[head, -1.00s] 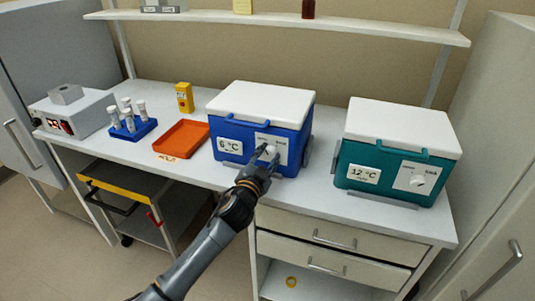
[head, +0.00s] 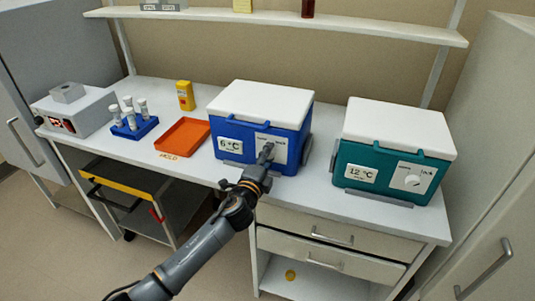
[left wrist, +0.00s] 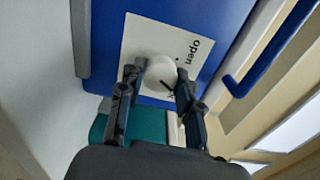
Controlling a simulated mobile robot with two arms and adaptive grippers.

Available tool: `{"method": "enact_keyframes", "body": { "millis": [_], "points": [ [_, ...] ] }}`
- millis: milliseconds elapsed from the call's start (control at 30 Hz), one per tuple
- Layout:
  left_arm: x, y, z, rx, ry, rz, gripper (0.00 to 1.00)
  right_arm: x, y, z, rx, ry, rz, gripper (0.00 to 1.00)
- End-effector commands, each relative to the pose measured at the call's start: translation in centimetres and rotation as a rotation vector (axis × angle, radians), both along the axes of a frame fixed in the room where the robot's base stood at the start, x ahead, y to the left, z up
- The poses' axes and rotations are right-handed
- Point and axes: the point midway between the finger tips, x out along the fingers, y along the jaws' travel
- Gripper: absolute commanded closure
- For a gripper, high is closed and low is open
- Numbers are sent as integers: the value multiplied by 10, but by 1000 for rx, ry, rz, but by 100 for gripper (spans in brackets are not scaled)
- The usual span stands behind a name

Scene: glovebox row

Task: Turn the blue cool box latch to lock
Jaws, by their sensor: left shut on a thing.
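The blue cool box (head: 235,137) stands on the bench with its white lid (head: 262,102) down and a "6 °C" label on its front. Its latch is a round white knob (left wrist: 160,72) on a white plate (head: 277,150) at the right of the front; "open" is readable in the left wrist view. My left gripper (head: 266,153) reaches the plate from the front. In the left wrist view its two fingers (left wrist: 159,80) are on either side of the knob, shut on it. In the head view the gripper hides most of the knob. My right gripper is not in view.
A teal cool box (head: 365,160) with its own latch knob stands to the right. An orange tray (head: 183,138), a blue tube rack (head: 134,128) and a yellow device (head: 185,95) are to the left. A cart (head: 125,190) stands below the bench's left part.

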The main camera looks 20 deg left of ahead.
Motion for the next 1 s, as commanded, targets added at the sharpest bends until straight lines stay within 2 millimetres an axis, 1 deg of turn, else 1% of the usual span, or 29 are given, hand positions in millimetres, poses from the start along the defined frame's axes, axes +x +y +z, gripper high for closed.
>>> {"method": "enact_keyframes", "body": {
  "millis": [200,400,633,1000],
  "points": [
    [0,0,0,146,-3,-1,97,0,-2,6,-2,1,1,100],
    [0,0,-1,227,-6,-1,97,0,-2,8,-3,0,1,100],
    [0,0,-2,267,-8,-1,97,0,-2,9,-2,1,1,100],
    [0,0,-2,272,-8,-1,97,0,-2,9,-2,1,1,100]
  ]
}}
